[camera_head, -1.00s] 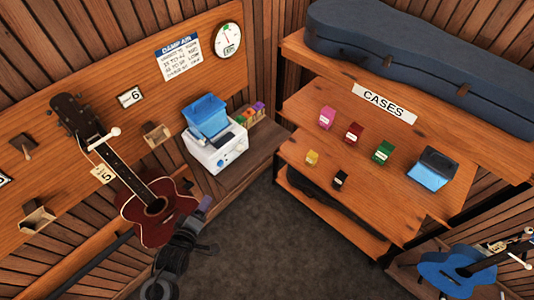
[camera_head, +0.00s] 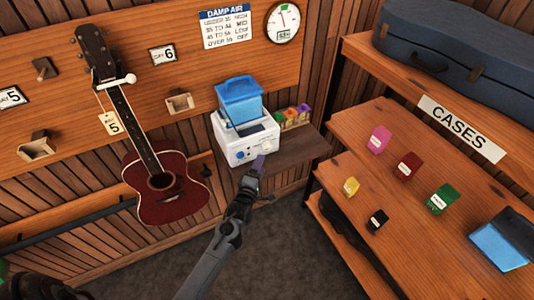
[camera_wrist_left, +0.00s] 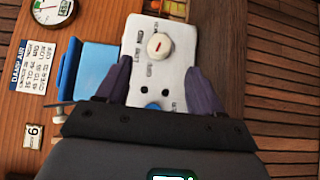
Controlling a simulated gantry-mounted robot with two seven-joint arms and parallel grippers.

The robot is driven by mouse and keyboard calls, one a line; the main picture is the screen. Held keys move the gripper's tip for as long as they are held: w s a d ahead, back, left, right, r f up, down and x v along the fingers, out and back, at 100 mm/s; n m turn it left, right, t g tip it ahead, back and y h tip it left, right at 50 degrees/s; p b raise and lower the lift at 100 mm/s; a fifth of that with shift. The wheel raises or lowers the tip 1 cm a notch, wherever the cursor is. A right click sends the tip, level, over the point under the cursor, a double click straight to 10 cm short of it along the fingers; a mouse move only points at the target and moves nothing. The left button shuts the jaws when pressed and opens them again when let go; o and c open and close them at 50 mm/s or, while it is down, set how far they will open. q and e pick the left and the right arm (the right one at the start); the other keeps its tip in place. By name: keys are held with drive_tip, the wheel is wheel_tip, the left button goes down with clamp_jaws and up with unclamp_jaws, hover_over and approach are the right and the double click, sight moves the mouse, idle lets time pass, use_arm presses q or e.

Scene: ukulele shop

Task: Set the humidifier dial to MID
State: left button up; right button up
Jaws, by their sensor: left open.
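The humidifier (camera_head: 233,150) is a white box with a blue tank (camera_head: 240,98) on top, on a wooden shelf. In the left wrist view its white front panel (camera_wrist_left: 175,75) carries a round white dial (camera_wrist_left: 159,45) with a red mark. The printing around the dial is too small to read surely, so I cannot tell its setting. A blue knob (camera_wrist_left: 152,106) is partly hidden by my gripper. My left gripper (camera_head: 261,160) is open in front of the panel. In the wrist view its purple fingers (camera_wrist_left: 158,80) are apart with nothing between them, and the dial lies beyond their tips.
A DAMP AIR chart (camera_head: 226,28) and a round gauge (camera_head: 283,21) hang above. Small coloured packets (camera_head: 291,117) stand right of the humidifier. A red ukulele (camera_head: 165,190) hangs at left. The case shelves (camera_head: 400,150) are at right, with open floor between.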

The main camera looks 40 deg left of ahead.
sight(267, 149)
use_arm(q)
drive_tip(key=x, duration=0.8)
drive_tip(key=shift+w, duration=0.1)
